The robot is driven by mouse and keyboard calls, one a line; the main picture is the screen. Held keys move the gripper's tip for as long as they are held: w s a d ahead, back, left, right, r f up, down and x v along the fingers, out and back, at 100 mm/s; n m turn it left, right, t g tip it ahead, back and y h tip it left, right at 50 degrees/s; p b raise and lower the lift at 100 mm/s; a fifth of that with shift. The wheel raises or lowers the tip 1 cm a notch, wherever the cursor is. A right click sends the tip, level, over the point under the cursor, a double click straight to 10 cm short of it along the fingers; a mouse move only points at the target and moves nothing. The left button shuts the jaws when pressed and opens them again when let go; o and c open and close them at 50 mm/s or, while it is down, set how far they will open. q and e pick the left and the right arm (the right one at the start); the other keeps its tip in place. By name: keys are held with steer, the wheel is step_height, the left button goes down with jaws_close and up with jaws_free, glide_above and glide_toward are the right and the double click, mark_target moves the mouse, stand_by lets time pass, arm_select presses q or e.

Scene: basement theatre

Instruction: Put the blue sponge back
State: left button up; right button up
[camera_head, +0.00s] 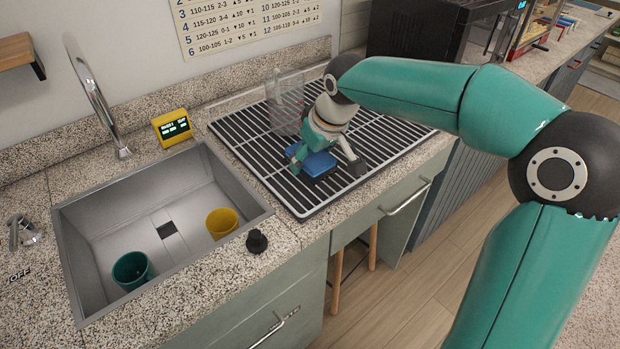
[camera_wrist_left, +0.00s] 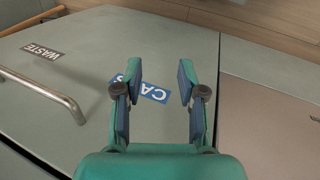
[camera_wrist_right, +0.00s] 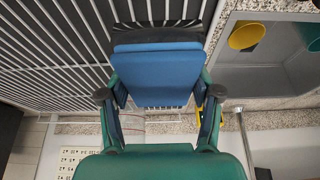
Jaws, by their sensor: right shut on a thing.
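The blue sponge (camera_head: 318,165) is at the front left part of the black drying rack (camera_head: 302,209), between the fingers of my right gripper (camera_head: 324,163). In the right wrist view the sponge (camera_wrist_right: 157,72) has a dark layer along its far edge, and the right gripper's fingers (camera_wrist_right: 158,92) are on its two sides. I cannot tell whether the sponge rests on the rack or is just above it. My left gripper (camera_wrist_left: 159,76) is open and empty in front of the cabinet fronts, and is outside the head view.
The sink (camera_head: 185,200) left of the rack holds a teal cup (camera_head: 131,270) and a yellow cup (camera_head: 221,223). A clear container (camera_head: 285,103) stands on the rack behind the gripper. A yellow timer (camera_head: 172,127) and a black knob (camera_head: 257,241) are near the sink.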

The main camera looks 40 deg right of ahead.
mark_target(308, 183)
steer(key=shift+f, duration=2.8)
steer(key=o, duration=0.9)
steer(key=shift+r, duration=0.1)
steer(key=v, duration=1.2)
